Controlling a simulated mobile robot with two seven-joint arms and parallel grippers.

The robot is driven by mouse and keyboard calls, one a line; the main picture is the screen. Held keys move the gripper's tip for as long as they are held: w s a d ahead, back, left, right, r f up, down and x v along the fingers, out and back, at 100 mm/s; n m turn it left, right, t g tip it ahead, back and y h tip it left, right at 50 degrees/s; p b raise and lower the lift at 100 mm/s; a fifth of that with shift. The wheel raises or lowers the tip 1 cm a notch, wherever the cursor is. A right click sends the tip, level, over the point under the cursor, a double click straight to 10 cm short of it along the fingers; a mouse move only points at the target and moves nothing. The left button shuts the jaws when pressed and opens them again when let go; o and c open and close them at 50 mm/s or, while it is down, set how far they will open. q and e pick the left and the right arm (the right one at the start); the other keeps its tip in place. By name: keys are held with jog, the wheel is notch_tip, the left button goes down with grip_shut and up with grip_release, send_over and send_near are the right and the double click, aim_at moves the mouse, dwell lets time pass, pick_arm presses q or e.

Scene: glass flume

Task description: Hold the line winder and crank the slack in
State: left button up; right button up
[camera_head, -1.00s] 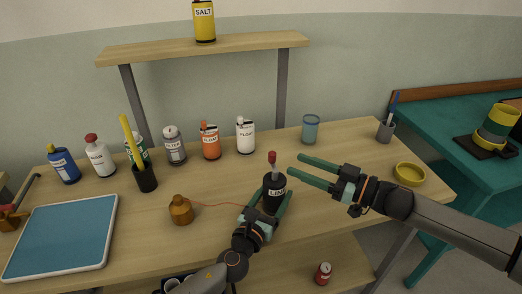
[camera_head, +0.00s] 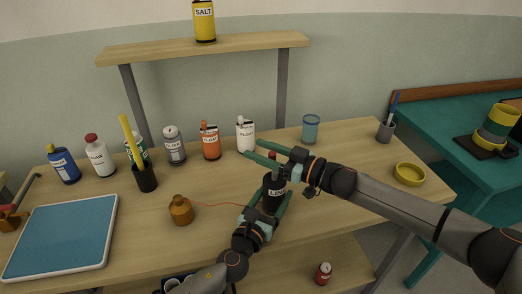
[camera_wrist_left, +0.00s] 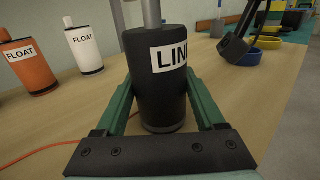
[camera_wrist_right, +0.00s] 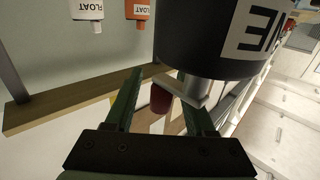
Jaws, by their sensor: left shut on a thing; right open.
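The line winder (camera_head: 274,194) is a black upright cylinder marked LINE, standing at the front of the table. My left gripper (camera_head: 268,205) is shut around its body; the left wrist view shows the black cylinder (camera_wrist_left: 158,85) between the green fingers. On top is a grey crank with a red knob (camera_wrist_right: 160,99). My right gripper (camera_head: 250,149) is open at the top of the winder, with the knob between its fingers and not clasped. Its fingers partly hide the crank in the head view. A thin orange line runs from the winder to a brown bottle-shaped object (camera_head: 181,210).
Behind stand a white float bottle (camera_head: 246,136), an orange float bottle (camera_head: 210,143), a grey can (camera_head: 174,147) and a blue-rimmed cup (camera_head: 311,129). A yellow dish (camera_head: 409,174) lies at the right. A blue tray (camera_head: 62,238) lies at the left. The table's middle is mostly clear.

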grip_shut()
dwell(0.3)
jog(key=shift+m+t, duration=0.3)
jog(key=m+t+h, duration=0.1)
jog(key=d+m+t+h, duration=0.1)
jog(key=t+h, duration=0.1)
jog(key=m+t+h, duration=0.1)
jog(key=m+t, duration=0.1)
jog(key=shift+w+d, duration=0.2)
jog(key=shift+w, duration=0.15)
jog(key=shift+w+d+r+m+t+h, duration=0.1)
jog(key=shift+d+m+t+h, duration=0.15)
jog(key=shift+m+t+h, duration=0.25)
jog(key=shift+w+d+f+m+t+h, duration=0.15)
jog(key=shift+d+m+h, duration=0.15)
jog(key=shift+h, duration=0.4)
jog(key=shift+s+d+r+m+t+h, duration=0.1)
jog(key=shift+d+r+m+t+h, duration=0.1)
jog(key=shift+m+t+h, duration=0.25)
jog(key=shift+w, duration=0.1)
